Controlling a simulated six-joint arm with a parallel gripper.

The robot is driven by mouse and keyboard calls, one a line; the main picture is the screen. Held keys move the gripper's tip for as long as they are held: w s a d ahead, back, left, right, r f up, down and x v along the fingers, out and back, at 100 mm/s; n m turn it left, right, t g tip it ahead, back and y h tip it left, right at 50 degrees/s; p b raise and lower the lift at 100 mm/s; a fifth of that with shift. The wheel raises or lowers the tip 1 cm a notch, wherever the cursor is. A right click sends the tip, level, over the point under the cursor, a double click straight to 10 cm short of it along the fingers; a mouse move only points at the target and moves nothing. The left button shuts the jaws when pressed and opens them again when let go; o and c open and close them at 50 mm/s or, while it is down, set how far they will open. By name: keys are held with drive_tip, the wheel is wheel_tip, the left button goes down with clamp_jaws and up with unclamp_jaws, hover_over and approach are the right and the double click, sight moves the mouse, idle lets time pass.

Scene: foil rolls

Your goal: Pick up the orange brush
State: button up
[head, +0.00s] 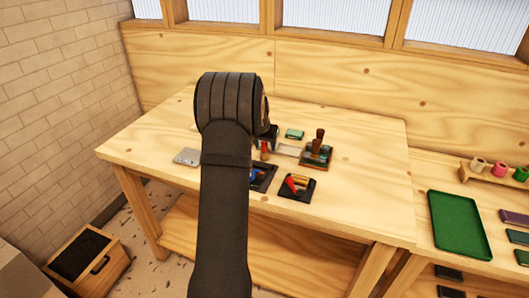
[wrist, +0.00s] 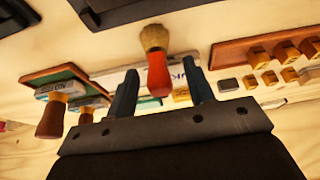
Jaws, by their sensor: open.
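The orange brush (wrist: 157,72) has a red-orange handle and a tan bristle head. In the wrist view it shows between the two fingers of my gripper (wrist: 160,67), with bristles toward the top of the picture. My gripper is open, with a gap on both sides of the handle. I cannot tell how far the brush is from the fingers in depth. In the head view a small orange-brown upright thing (head: 265,150) beside my arm may be the brush. My arm hides much of the table there, and my fingertips are not clear in that view.
Wooden-handled stamps (wrist: 53,118) stand at left in the wrist view, close to my gripper. A wooden tray (wrist: 226,54) with several small blocks is at right. In the head view, a black tray (head: 304,195) holds a red item. The table's right part (head: 375,165) is clear.

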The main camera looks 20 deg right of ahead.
drive_tip(key=shift+r, duration=0.1)
clamp_jaws()
